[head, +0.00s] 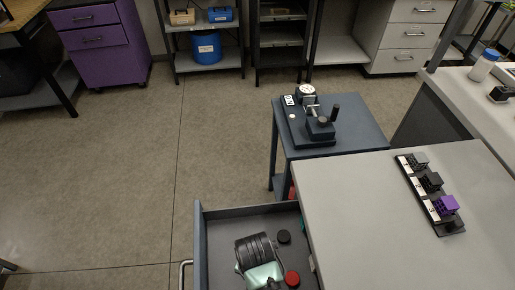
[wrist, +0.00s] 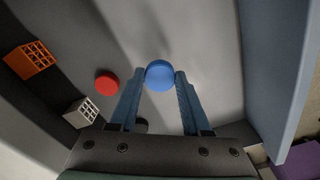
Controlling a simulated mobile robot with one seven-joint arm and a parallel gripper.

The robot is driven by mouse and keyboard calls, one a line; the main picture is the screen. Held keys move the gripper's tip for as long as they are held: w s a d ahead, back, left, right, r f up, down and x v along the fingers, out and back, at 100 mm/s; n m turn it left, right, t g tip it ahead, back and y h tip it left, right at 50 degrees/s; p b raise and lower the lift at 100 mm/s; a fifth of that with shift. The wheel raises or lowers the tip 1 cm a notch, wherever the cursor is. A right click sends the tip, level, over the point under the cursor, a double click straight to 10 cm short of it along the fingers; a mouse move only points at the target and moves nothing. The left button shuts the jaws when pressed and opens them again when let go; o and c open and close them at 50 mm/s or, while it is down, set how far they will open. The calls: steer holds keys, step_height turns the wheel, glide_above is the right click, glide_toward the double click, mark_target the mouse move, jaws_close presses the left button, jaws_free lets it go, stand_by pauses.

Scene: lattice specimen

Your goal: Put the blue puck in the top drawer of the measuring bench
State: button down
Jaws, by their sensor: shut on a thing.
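The blue puck (wrist: 159,75) sits between the fingertips of my gripper (wrist: 160,78) in the wrist view. My gripper is shut on it, over the grey floor of the open drawer. Whether the puck touches that floor I cannot tell. In the head view the open drawer (head: 200,245) juts out to the left of the measuring bench (head: 390,220). My wrist reaches down into the drawer there, and it hides the fingertips and the blue puck.
A red puck (wrist: 107,84) lies in the drawer left of the fingers, and a black puck (head: 284,237) also lies inside. Orange (wrist: 30,60) and white (wrist: 82,112) lattice blocks are at the wrist view's left. A drawer wall (wrist: 272,60) rises on the right.

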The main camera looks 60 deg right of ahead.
steer(key=shift+f, duration=2)
steer(key=shift+f, duration=0.1)
steer(key=shift+c, duration=1.8)
jaws_free()
step_height(320, 180, up, 12)
steer(key=shift+r+p, duration=0.15)
steer(key=shift+p, duration=0.3)
